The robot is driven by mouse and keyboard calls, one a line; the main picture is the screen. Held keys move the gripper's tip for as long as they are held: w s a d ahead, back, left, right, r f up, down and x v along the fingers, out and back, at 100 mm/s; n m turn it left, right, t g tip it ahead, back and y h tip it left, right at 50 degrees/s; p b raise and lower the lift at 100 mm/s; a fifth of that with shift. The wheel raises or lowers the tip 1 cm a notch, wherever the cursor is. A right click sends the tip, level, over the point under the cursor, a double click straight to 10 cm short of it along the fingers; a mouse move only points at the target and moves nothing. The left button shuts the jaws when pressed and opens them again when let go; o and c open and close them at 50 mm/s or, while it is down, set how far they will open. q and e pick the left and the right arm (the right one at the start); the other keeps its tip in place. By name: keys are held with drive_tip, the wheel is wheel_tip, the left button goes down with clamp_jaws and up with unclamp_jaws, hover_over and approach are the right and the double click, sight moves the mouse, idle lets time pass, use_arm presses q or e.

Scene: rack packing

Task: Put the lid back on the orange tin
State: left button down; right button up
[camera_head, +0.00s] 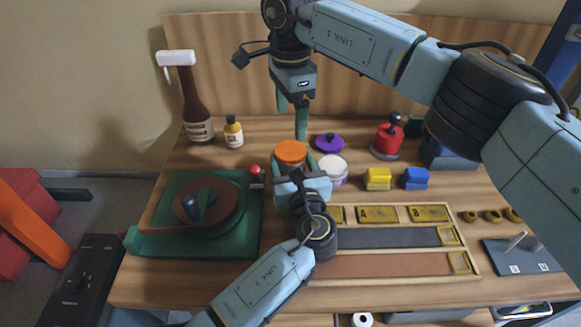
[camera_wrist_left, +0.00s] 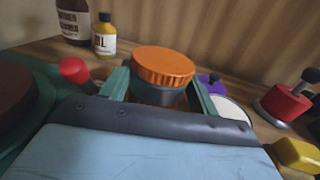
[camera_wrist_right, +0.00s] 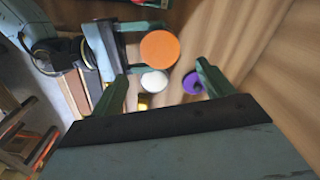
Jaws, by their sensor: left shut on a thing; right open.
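The orange tin's ridged orange lid (camera_head: 291,152) sits on top of a grey-blue tin body (camera_wrist_left: 155,96). I cannot tell whether the lid is fully seated. My left gripper (camera_head: 294,168) is shut on the tin, its green fingers on either side in the left wrist view (camera_wrist_left: 158,80). My right gripper (camera_head: 292,113) is open and empty above the tin, fingers pointing down. In the right wrist view the lid (camera_wrist_right: 160,48) shows below and beyond the open fingers (camera_wrist_right: 163,72).
A white-topped container (camera_head: 332,167) and a purple knobbed lid (camera_head: 329,142) stand close right of the tin. Yellow (camera_head: 378,178) and blue (camera_head: 415,178) blocks and a red knobbed object (camera_head: 387,142) are farther right. A green turntable fixture (camera_head: 165,190) is left. Bottles (camera_head: 233,132) stand behind.

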sight(292, 149)
idle(0.3)
drive_tip(key=shift+f, duration=3.95)
drive_tip(key=c, duration=1)
drive_tip(key=m, duration=0.5)
drive_tip(key=shift+d, duration=0.15)
